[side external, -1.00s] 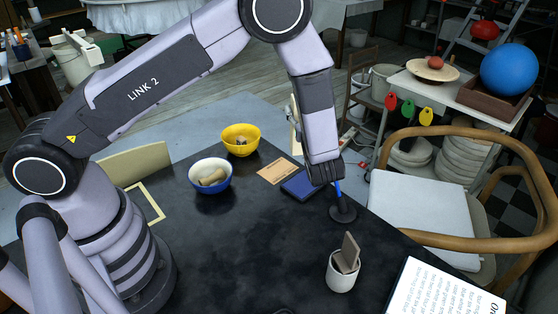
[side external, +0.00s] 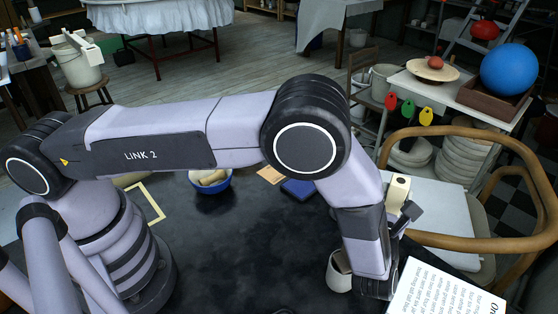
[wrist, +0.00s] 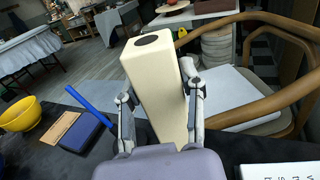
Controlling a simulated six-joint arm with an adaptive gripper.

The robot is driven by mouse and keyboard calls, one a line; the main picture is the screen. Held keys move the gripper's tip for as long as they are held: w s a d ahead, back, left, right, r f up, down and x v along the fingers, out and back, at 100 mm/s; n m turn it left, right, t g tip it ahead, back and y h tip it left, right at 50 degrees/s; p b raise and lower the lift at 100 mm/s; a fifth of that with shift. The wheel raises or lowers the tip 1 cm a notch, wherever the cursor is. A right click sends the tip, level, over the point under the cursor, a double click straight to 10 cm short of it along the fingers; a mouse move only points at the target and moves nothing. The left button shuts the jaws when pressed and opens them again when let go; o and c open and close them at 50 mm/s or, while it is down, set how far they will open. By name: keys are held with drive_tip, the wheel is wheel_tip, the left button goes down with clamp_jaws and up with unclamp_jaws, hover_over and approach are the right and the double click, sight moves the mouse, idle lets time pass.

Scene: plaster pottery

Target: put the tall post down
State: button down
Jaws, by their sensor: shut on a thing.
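The tall post is cream and square-sided, with a dark round spot on its top end. In the wrist view the post (wrist: 160,85) stands between the two fingers of my gripper (wrist: 158,95), which is shut on it. In the side view only the upper part of the post (side external: 397,190) shows, beside my gripper (side external: 404,216) at the right of the dark table. The arm hides its lower part, so I cannot tell whether its foot touches the table.
A white cup (side external: 338,274) stands close left of my wrist. A printed sheet (side external: 440,285) lies at right. A blue stick (wrist: 88,108), dark blue pad (wrist: 80,133) and yellow bowl (wrist: 20,113) are left of the post. A wooden-armed chair (side external: 490,145) stands beyond the table.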

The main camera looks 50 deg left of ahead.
sight(390, 211)
drive_tip(key=shift+f, duration=2.45)
drive_tip(key=shift+f, duration=0.1)
drive_tip(key=c, duration=0.6)
unclamp_jaws()
drive_tip(key=shift+c, duration=0.2)
drive_tip(key=v, duration=0.7)
drive_tip(key=shift+s, duration=0.2)
